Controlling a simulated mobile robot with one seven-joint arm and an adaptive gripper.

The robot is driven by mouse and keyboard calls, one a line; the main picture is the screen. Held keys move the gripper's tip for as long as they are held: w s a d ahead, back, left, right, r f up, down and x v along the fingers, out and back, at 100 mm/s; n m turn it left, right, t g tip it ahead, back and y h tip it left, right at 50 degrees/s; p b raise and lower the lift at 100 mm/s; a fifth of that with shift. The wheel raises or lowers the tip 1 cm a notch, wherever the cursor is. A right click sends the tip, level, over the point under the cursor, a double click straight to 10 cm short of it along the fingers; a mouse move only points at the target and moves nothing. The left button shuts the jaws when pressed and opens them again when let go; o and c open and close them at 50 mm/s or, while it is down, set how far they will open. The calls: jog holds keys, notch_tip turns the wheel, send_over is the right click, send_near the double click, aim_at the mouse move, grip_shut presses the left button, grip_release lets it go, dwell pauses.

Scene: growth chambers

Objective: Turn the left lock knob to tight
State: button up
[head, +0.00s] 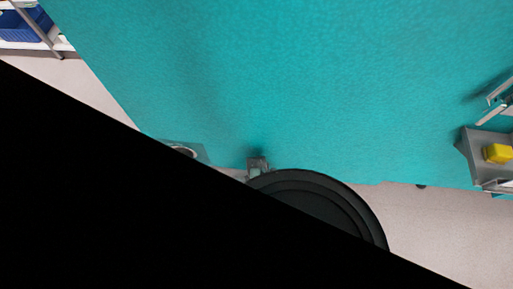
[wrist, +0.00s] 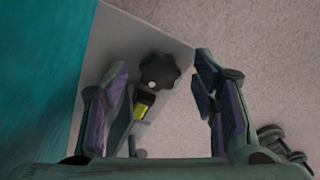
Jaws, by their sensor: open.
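A black lobed lock knob (wrist: 158,71) with a small white dot at its lower edge shows in the wrist view, on a grey plate (wrist: 120,33). My gripper (wrist: 161,63) is open, with one finger to the left of the knob and one to the right. A gap shows between the knob and the right finger; the left finger looks closer to it. I cannot tell how far the fingertips are from the knob in depth. In the head view I cannot make out the knob or my gripper.
A yellow part (wrist: 141,108) sits just below the knob. A teal panel (head: 270,90) fills much of the head view. A grey bracket with a yellow block (head: 497,153) is at its right edge. A blue crate (head: 25,25) stands upper left. My own black arm hides the lower left.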

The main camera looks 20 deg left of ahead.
jog(key=shift+c, duration=0.4)
jog(key=c, duration=1.1)
